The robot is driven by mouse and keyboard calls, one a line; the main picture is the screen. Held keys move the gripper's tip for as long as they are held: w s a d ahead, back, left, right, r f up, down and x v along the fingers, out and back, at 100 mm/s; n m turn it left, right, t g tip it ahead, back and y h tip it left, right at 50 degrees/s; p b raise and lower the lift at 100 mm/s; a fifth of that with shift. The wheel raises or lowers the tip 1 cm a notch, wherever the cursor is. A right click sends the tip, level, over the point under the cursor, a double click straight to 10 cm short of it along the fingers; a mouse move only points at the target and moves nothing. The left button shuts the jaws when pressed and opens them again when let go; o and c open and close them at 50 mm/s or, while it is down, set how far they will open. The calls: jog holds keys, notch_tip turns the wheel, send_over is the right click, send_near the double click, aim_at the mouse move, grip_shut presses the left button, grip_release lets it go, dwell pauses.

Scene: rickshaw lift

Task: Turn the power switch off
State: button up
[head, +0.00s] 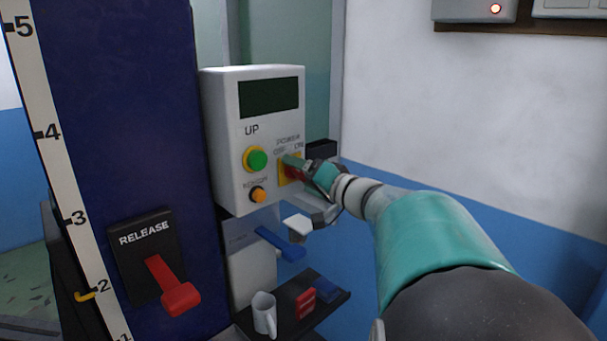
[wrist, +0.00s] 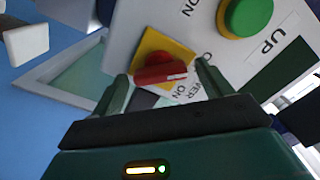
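The power switch is a red knob (wrist: 160,74) on a yellow plate (wrist: 150,47), on the white control box (head: 225,130). In the head view the yellow plate (head: 283,176) shows beside my gripper, which hides most of the knob. My gripper (head: 297,167) is at the switch. In the wrist view its two fingers (wrist: 163,72) are apart, one on each side of the knob, with small gaps seen between them and it. A white mark is on the knob's right end in that view. I cannot tell whether it points to ON or OFF.
Left of the switch are a green UP button (head: 257,159) and a small orange button (head: 258,195). A red RELEASE lever (head: 172,287) is on the blue column (head: 125,120).

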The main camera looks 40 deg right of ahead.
jog(key=s, duration=1.3)
jog(key=shift+s+d, duration=0.2)
jog(key=shift+s, duration=0.15)
jog(key=w+a+f+n+g+y, duration=0.2)
jog(key=a+f+g+y, duration=0.1)
jog(key=a, duration=0.6)
jog(key=w+a+f+n+g+y, duration=0.2)
jog(key=a+f+g, duration=0.15)
jog(key=a, duration=0.45)
jog(key=s+a+f+n+g+h, duration=0.2)
jog(key=s+a+f+g, duration=0.1)
jog(key=a+f, duration=0.2)
jog(key=s+a+f+n+g+h, duration=0.3)
jog(key=s+a+f, duration=0.1)
jog(key=a, duration=0.5)
jog(key=shift+a+f+h, duration=0.3)
jog(key=shift+f, duration=0.3)
